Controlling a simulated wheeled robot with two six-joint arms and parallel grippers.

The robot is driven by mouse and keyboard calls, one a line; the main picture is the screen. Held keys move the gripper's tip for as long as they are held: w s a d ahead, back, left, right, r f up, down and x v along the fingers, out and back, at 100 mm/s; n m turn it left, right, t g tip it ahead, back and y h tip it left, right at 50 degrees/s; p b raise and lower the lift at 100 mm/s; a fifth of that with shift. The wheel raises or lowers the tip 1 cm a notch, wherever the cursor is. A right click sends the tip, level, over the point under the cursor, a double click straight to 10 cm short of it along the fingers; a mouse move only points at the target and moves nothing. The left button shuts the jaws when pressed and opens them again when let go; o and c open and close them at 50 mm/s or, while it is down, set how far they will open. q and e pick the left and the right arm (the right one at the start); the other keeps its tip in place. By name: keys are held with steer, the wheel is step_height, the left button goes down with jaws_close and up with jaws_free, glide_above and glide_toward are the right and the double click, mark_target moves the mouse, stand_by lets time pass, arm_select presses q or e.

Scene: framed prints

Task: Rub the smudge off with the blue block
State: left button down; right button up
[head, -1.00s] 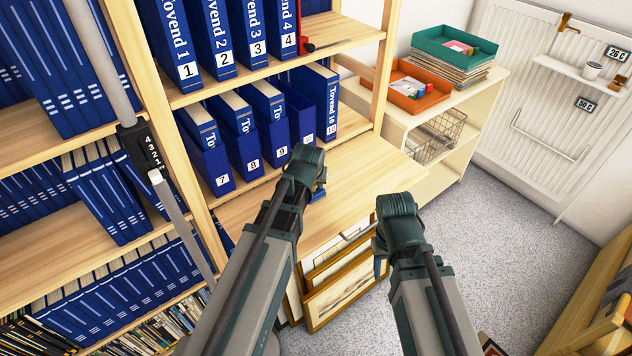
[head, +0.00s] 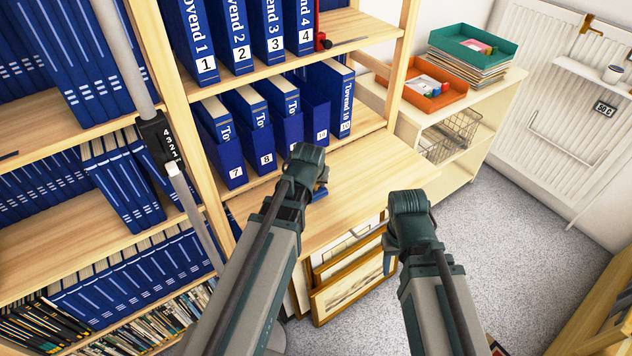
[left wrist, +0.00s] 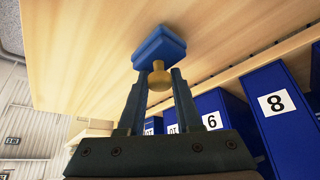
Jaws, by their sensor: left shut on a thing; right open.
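The blue block (left wrist: 160,47) has a round wooden knob (left wrist: 160,78). My left gripper (left wrist: 160,82) is shut on the knob in the left wrist view. The block's face is at the pale wooden board (left wrist: 90,60); it looks to be touching, but I cannot be sure. In the head view my left gripper (head: 318,184) is over the wooden ledge (head: 375,185), with a little of the block (head: 320,194) showing. I see no smudge; the block or my arm may hide part of the board.
Blue binders (head: 235,140) stand on the shelf behind the ledge. Framed prints (head: 352,285) lean under it. A low cabinet with an orange tray (head: 437,92) and a teal tray (head: 470,45) stands at the right.

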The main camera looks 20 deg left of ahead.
arm_select(q)
steer(key=shift+r+p, duration=2.35)
steer(key=shift+r, duration=0.35)
step_height(320, 180, up, 3)
steer(key=p, duration=0.3)
steer(key=shift+w, duration=0.1)
